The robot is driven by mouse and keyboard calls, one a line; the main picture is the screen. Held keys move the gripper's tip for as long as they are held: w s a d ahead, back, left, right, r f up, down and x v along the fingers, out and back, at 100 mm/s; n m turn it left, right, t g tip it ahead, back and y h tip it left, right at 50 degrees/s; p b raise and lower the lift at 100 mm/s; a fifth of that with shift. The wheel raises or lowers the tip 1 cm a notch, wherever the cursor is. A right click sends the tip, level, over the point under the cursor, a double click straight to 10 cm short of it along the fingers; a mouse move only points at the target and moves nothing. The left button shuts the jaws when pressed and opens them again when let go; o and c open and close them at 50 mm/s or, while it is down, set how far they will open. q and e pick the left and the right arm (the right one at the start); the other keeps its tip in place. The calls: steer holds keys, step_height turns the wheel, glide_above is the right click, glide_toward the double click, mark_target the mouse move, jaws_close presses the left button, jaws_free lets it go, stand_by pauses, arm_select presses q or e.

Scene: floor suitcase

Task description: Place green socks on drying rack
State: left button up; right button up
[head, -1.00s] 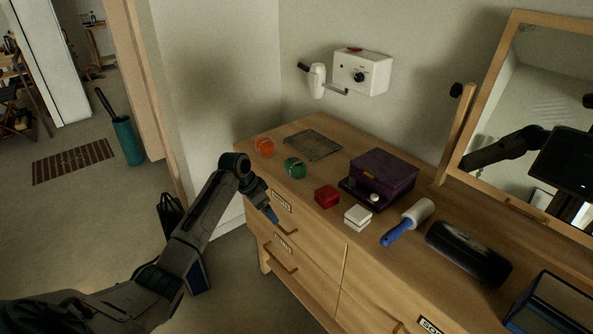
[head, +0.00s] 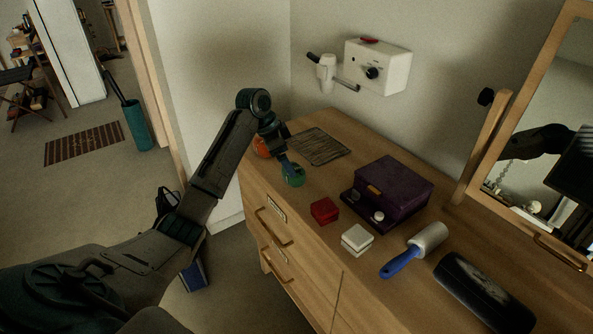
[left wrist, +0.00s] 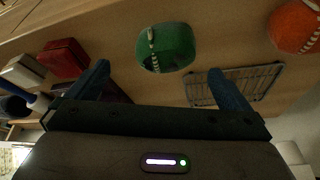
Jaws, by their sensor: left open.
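The green socks, a rolled bundle (head: 293,177), lie on the dresser top near its left end. They also show in the left wrist view (left wrist: 167,47), ahead of and between my fingers. The drying rack, a flat wire grid (head: 319,146), lies on the dresser behind them, and part of it shows in the left wrist view (left wrist: 235,84). My left gripper (head: 287,166) is open and empty, just above the green socks; in the left wrist view its blue fingers (left wrist: 160,82) are spread apart. I cannot tell whether a finger touches the socks. My right gripper is not in view.
An orange sock bundle (head: 262,147) sits left of the green one. A red box (head: 324,210), a white box (head: 357,239), a purple case (head: 393,190), a lint roller (head: 414,249) and a black case (head: 483,290) lie to the right. A hair dryer hangs on the wall (head: 326,73).

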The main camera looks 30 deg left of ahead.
mark_target(298, 180)
arm_select(q)
steer(key=shift+x, duration=0.8)
steer(key=shift+d+f, duration=0.1)
steer(key=shift+f, duration=0.2)
steer(key=x, duration=0.1)
steer(key=p+x, duration=0.1)
steer(key=x, duration=0.1)
steer(key=p+x, duration=0.1)
steer(key=shift+w+a+f, duration=0.25)
steer(key=shift+w, duration=0.15)
steer(key=shift+f, duration=0.25)
steer(key=shift+c, duration=0.4)
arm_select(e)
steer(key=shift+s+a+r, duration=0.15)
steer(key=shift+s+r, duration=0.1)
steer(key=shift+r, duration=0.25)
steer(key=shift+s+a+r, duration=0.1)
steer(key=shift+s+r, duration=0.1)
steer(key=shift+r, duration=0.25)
arm_select(q)
steer(key=c, duration=1.1)
steer(key=shift+o, duration=0.2)
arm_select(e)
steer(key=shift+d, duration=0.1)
arm_select(q)
steer(key=shift+r, duration=0.1)
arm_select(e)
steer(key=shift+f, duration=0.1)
